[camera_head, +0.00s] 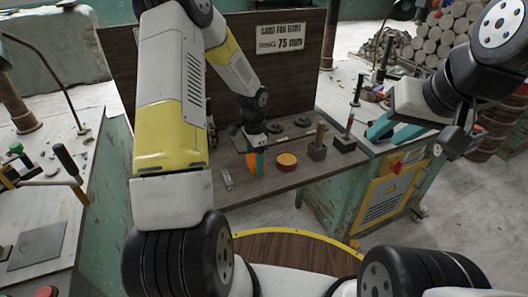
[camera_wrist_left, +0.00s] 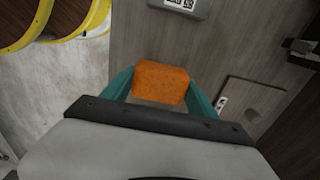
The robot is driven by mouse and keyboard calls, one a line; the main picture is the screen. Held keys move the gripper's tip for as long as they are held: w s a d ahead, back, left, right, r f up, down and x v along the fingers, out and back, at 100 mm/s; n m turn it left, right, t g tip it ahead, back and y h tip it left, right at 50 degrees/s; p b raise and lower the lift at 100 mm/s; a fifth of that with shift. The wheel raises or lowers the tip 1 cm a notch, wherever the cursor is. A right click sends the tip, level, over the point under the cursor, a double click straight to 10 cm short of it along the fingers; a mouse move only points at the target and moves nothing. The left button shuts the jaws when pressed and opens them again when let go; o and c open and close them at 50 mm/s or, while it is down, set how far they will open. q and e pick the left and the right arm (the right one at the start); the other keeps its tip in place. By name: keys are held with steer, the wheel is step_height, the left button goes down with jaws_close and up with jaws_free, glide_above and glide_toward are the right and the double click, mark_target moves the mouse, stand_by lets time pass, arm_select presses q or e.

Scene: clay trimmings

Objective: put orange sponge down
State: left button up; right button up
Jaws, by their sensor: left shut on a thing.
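The orange sponge (camera_wrist_left: 160,82) is between the teal fingers of my left gripper (camera_wrist_left: 160,95) in the left wrist view, and the jaws are shut on it. In the head view the sponge (camera_head: 251,162) shows as a small orange patch beside the teal fingers of my left gripper (camera_head: 258,162), over the wooden bench top (camera_head: 262,184). I cannot tell whether the sponge touches the bench. My right gripper (camera_head: 394,131) is at the right of the head view, its two teal fingers apart and nothing between them.
A round orange-topped tin (camera_head: 287,161) stands just right of the left gripper. Behind are black discs (camera_head: 302,121), and to the right a dark block with a stick (camera_head: 317,151). A back panel carries a sign (camera_head: 280,38). The bench front is mostly bare.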

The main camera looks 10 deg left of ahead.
arm_select(q)
steer(key=shift+w+d+f, duration=0.2)
steer(key=shift+w+f, duration=0.05)
steer(key=shift+f, duration=1.55)
steer(key=o, duration=1.5)
steer(key=shift+f, duration=0.1)
steer(key=shift+c, duration=0.2)
